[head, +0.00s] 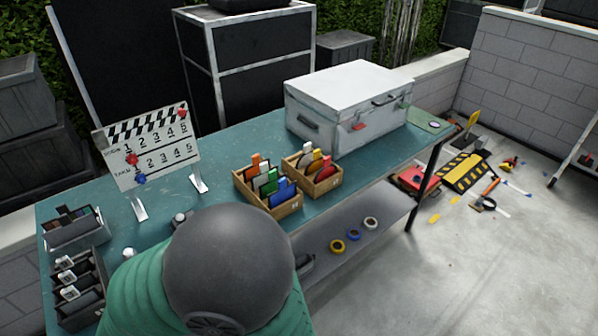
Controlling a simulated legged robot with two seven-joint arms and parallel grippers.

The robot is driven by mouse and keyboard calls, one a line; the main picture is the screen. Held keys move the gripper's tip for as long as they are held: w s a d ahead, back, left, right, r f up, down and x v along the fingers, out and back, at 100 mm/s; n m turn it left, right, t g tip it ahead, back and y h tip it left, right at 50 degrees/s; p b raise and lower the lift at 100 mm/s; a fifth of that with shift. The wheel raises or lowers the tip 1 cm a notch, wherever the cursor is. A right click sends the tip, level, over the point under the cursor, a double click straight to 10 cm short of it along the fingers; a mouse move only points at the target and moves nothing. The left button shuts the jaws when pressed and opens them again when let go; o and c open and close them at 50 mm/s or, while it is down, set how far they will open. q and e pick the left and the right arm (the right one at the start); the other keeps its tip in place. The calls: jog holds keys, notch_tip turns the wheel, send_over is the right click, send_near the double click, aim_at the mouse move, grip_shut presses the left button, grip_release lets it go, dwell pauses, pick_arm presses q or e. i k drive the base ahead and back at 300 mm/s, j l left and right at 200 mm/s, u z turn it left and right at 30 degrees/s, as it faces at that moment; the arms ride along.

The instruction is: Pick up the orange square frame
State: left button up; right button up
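I cannot make out a clear orange square frame in the head view. Small orange pieces show in the left wooden box (286,208) on the teal table (235,150); they look like upright cards or tabs. An orange stick-like item (491,187) lies on the floor at the right, too small to tell its shape. Neither of my grippers is in view. A large dark grey dome (228,265) with green ribbed material below it fills the bottom centre and hides the table's near part; I cannot tell what it belongs to.
A clapperboard (155,150) stands on the table's left, near dark trays (78,290). A second wooden box (325,185) and a white case (350,95) stand right. Tape rolls (354,235) lie on the lower shelf. A striped board (465,171) and clutter occupy the floor right.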

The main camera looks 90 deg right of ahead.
aim_at(254, 169)
jog(key=z, duration=2.4)
